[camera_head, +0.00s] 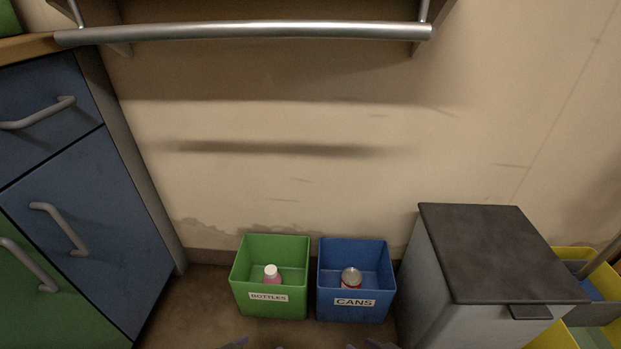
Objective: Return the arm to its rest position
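Only slivers of my two grippers show at the bottom edge. The left gripper (258,346) shows two fingertips with a gap between them, in front of the green bin. The right gripper (367,346) shows two tips with a gap, in front of the blue bin. Nothing is seen between either pair of tips. The rest of both arms is out of view. A pink bottle with a white cap (271,273) stands in the green bin labelled BOTTLES (241,289). A can (351,277) stands in the blue bin labelled CANS (377,287).
A grey trash bin with a dark lid (490,250) stands right of the blue bin. A yellow mop bucket (572,261) is at the far right. Blue cabinets (85,220) are on the left. A metal rail (245,32) crosses the top, before the bare wall.

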